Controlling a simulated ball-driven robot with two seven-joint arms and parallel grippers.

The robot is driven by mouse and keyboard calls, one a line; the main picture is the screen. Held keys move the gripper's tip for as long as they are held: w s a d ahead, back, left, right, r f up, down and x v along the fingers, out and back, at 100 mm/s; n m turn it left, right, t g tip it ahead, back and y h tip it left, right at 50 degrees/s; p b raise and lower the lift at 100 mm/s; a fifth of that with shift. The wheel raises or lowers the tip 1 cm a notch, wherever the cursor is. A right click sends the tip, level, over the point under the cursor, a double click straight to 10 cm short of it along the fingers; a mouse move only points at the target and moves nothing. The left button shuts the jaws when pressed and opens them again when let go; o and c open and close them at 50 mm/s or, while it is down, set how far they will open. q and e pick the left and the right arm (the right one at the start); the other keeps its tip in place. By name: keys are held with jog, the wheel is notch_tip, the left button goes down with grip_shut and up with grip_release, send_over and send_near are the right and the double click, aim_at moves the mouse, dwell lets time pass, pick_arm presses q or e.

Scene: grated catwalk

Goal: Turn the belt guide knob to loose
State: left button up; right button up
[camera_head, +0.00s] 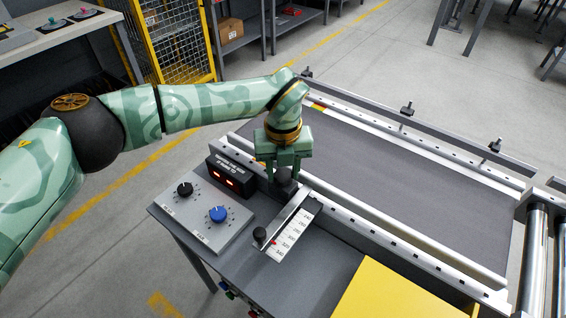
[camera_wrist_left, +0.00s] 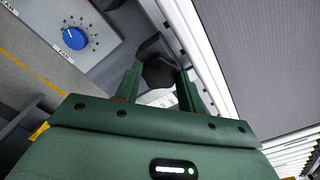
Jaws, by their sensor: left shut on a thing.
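My left gripper (camera_head: 284,170) reaches down from above the far edge of the grey table. It is shut on a black knob (camera_head: 286,186) beside the conveyor's side rail. In the left wrist view the dark, faceted top of this knob (camera_wrist_left: 158,72) sits between the two green fingers (camera_wrist_left: 160,84). Its lower part and any loose or tight marking are hidden. A second black knob (camera_head: 260,235) stands on the slider beside a white numbered scale (camera_head: 291,233). My right gripper is not in view.
A grey control box carries a black dial (camera_head: 185,189) and a blue dial (camera_head: 218,214). A black display (camera_head: 231,176) with red digits stands behind it, close to my gripper. The conveyor belt (camera_head: 400,170) is bare. A yellow panel (camera_head: 398,292) is at the front.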

aim_at(283, 174)
pick_arm(q)
jog(key=shift+n+p, duration=1.25)
jog(key=shift+n, duration=0.45)
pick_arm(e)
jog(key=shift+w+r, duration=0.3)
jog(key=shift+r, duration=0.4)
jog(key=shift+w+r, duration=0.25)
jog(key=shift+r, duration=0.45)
pick_arm(q)
jog(key=o, duration=1)
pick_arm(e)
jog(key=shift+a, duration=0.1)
pick_arm(q)
notch_tip(283, 174, up, 16)
jog(key=p, duration=0.3)
jog(key=shift+r+p, duration=0.1)
jog(key=shift+p, duration=0.2)
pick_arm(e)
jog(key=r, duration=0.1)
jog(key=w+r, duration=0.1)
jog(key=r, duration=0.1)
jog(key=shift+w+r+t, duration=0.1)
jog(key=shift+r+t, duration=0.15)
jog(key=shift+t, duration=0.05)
